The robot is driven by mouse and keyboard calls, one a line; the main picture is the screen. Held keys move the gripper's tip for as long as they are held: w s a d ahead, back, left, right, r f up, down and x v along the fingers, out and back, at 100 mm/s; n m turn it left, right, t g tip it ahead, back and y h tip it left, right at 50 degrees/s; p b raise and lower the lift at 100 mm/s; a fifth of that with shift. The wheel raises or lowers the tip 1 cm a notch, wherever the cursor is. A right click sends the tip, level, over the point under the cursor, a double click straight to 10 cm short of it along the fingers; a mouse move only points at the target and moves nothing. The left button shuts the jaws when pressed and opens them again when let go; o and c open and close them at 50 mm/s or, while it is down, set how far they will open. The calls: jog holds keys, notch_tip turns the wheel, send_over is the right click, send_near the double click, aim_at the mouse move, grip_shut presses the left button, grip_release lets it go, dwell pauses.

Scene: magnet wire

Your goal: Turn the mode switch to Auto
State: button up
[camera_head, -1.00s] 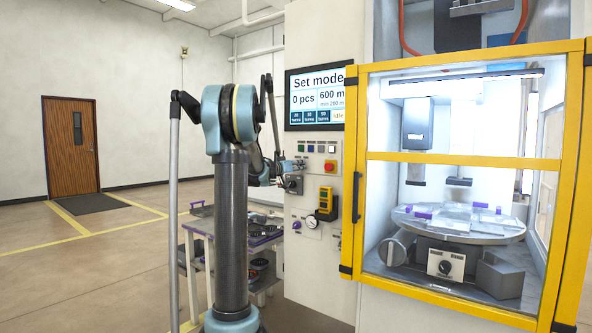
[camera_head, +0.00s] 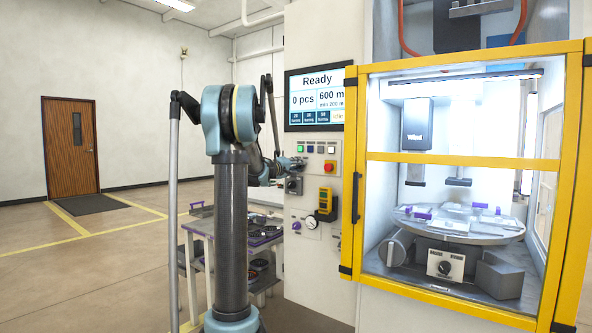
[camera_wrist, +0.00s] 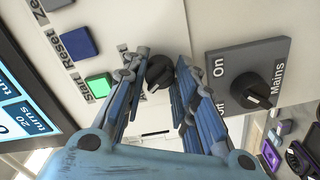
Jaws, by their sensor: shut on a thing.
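The mode switch is a small black knob (camera_wrist: 158,72) on the pale machine panel, seen in the wrist view. A light pointer mark shows on it, and the small labels beside it are partly hidden by my fingers. My gripper (camera_wrist: 161,64) is shut on this knob, one finger on each side. In the head view my gripper (camera_head: 297,163) is at the panel below the screen and its arm hides the knob. The screen (camera_head: 317,97) reads "Ready".
The Mains switch (camera_wrist: 258,90) sits close to my right finger in the wrist view. A lit green Start button (camera_wrist: 98,86) and blue Reset button (camera_wrist: 80,41) are left. A red button (camera_head: 328,166) and yellow-framed door (camera_head: 353,180) stand right of my gripper.

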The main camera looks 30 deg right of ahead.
jog(key=shift+o, duration=0.2)
jog(key=shift+w+a+f+n, duration=0.1)
jog(key=shift+a+n, duration=0.05)
jog(key=shift+n, duration=0.55)
jog(key=o, duration=1)
jog(key=shift+w, duration=0.15)
jog(key=shift+o, duration=0.2)
jog(key=shift+s, duration=0.2)
jog(key=v, duration=1.1)
jog(key=shift+a, duration=0.45)
jog(key=shift+f, duration=0.1)
